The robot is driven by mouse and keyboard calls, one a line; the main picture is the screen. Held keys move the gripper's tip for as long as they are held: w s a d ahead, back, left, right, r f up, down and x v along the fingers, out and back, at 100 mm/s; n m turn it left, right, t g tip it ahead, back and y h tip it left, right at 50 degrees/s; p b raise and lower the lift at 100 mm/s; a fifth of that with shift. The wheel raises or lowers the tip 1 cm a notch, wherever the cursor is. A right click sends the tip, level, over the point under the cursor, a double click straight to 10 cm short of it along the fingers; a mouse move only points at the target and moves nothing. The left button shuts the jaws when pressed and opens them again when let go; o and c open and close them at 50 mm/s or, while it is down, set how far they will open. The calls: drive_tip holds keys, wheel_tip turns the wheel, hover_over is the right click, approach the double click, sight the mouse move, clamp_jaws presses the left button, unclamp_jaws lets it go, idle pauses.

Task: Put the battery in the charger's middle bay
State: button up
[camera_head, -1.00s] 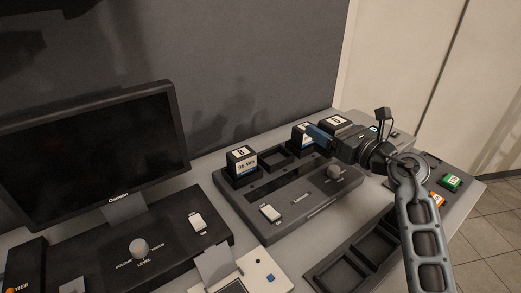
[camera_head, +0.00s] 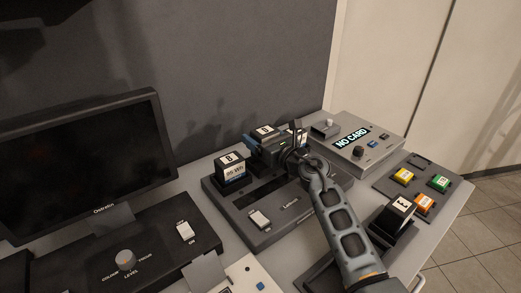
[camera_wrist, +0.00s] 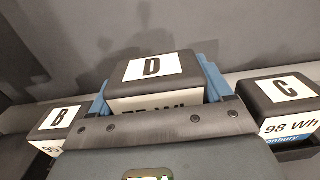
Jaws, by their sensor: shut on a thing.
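My gripper (camera_head: 268,150) is shut on a dark battery with a white D label (camera_head: 265,131), above the middle bay of the charger (camera_head: 262,236). In the wrist view its blue fingers flank the D battery (camera_wrist: 152,68), which looks upright. The B battery (camera_head: 230,168) stands in the charger's left bay and the C battery (camera_head: 299,133) in its right bay. The D top looks a little higher than these neighbours. The D battery's lower part and the middle bay are hidden by my gripper, so I cannot tell whether it touches the bay.
A box reading NO CARD (camera_head: 352,138) stands right of the charger. A panel with coloured blocks (camera_head: 418,165) is at the far right. Another labelled battery (camera_head: 393,216) stands in front of it. A monitor (camera_head: 80,165) and a black control box (camera_head: 160,235) are on the left.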

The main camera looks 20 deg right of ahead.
drive_tip(key=shift+w+f+b, duration=0.1)
drive_tip(key=shift+f+b, duration=0.65)
drive_tip(key=shift+f, duration=1.2)
drive_tip(key=shift+f, duration=0.1)
drive_tip(key=o, duration=1.4)
drive_tip(key=shift+f, duration=0.1)
hover_over(287, 186)
